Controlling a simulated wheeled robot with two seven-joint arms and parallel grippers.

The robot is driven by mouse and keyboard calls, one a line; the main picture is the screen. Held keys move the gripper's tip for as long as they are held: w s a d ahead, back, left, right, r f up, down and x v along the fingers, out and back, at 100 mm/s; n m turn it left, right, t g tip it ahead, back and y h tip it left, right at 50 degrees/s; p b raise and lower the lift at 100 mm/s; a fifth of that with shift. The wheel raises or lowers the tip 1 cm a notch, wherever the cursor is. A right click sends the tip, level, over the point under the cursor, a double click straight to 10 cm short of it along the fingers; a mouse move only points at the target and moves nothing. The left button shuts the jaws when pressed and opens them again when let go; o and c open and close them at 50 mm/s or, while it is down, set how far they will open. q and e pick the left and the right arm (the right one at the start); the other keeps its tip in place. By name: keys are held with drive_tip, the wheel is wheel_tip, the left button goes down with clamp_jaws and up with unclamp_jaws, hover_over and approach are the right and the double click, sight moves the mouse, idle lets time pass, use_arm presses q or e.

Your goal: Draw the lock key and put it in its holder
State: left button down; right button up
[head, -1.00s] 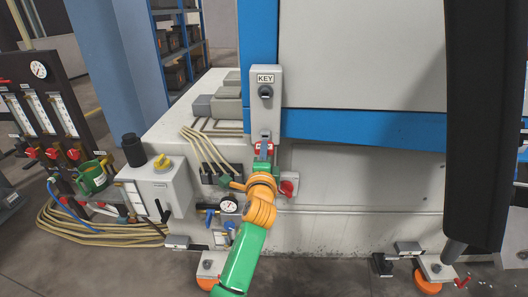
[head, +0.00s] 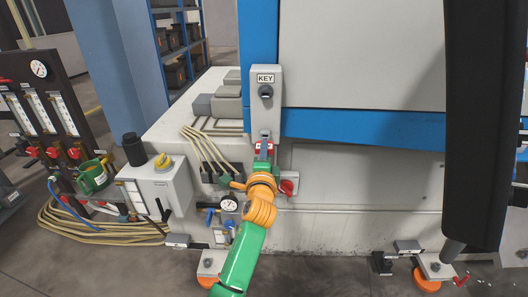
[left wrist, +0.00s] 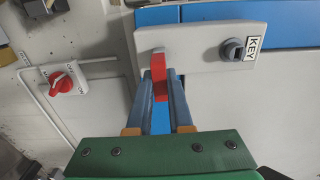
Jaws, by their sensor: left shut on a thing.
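The red lock key (left wrist: 159,75) sits at the lower end of a grey upright panel (head: 265,117) on the machine front. My left gripper (left wrist: 160,85) is shut on the key, its two blue-grey fingers on either side of it. In the head view the left gripper (head: 263,152) reaches up to the key from below. The key's far end meets the panel; how deep it sits in it is hidden. A dark round holder (head: 266,91) is higher on the panel, under a "KEY" label (head: 265,78). It also shows in the left wrist view (left wrist: 232,49), empty. My right gripper is not in view.
A red rotary switch (head: 287,187) is close to the right of my left wrist. Several hoses (head: 200,143) run down to the left of it. A pressure gauge (head: 229,203) and a grey box with a yellow knob (head: 161,185) stand lower left. The panel front above the key is clear.

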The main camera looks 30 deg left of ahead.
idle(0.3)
use_arm(q)
drive_tip(key=shift+b+x, duration=0.4)
drive_tip(key=shift+x, duration=1.25)
drive_tip(key=c, duration=0.7)
unclamp_jaws()
drive_tip(key=shift+c, duration=0.2)
drive_tip(key=v, duration=0.7)
